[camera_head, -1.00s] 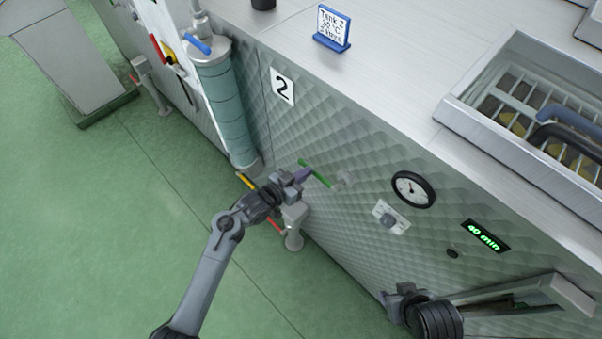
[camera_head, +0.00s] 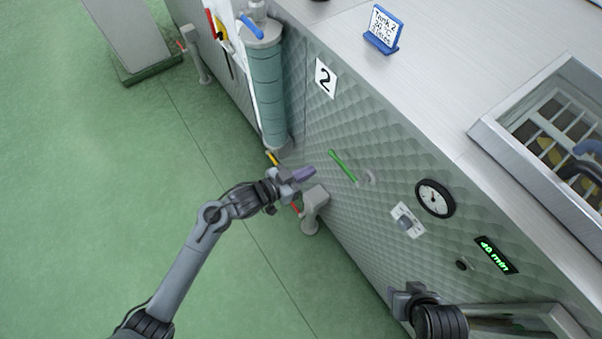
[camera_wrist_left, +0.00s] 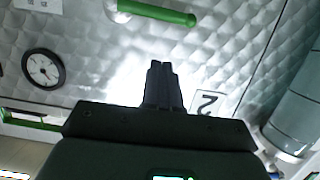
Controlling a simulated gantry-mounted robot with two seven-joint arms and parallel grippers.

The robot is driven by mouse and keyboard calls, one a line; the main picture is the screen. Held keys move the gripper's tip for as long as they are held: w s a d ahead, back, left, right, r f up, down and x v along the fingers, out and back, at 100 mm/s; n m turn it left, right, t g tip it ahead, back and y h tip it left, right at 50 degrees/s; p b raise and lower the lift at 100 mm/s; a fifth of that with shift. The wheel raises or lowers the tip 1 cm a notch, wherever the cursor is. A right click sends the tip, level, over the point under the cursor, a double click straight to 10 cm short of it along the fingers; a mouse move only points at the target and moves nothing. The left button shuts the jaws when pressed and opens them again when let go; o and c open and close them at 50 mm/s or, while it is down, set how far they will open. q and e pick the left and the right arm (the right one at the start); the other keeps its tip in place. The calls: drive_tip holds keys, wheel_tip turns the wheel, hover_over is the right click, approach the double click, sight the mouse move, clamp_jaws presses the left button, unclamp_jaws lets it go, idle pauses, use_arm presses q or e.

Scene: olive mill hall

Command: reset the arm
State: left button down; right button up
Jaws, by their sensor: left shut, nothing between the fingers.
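My left gripper (camera_head: 306,174) is shut and empty, in front of the quilted metal tank wall (camera_head: 375,140). In the left wrist view its fingers (camera_wrist_left: 161,78) are together with nothing between them. A green handle (camera_head: 343,166) on the wall is just right of the gripper in the head view, with a gap between them. It also shows at the top of the left wrist view (camera_wrist_left: 158,12). My right gripper (camera_head: 398,299) is at the lower right, close to the wall; its fingers are too unclear to judge.
A grey post (camera_head: 313,208) with a red lever stands by the left gripper. A teal-sleeved cylinder (camera_head: 268,95) stands at the tank's left. A dial gauge (camera_head: 435,198) and a "40 min" display (camera_head: 496,255) are on the wall. Green floor (camera_head: 100,200) at left is open.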

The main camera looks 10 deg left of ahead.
use_arm(q)
drive_tip(key=s+f+n+y, duration=0.15)
drive_tip(key=s+f, duration=0.35)
drive_tip(key=s, duration=0.6)
drive_tip(key=s+a+r+n+g+y, duration=0.2)
drive_tip(key=s+a+g+y, duration=0.2)
drive_tip(key=s+a, duration=0.3)
drive_tip(key=s+a+r+n+g+y, duration=0.3)
drive_tip(key=s+a+y, duration=0.2)
drive_tip(key=s+a, duration=0.3)
wheel_tip(320, 180, up, 14)
drive_tip(key=p, duration=1.4)
wheel_tip(320, 180, down, 75)
drive_tip(key=b, duration=7.4)
drive_tip(key=shift+d+b, duration=0.2)
drive_tip(key=shift+b, duration=0.15)
drive_tip(key=shift+w+h, duration=0.1)
drive_tip(key=shift+h, duration=0.15)
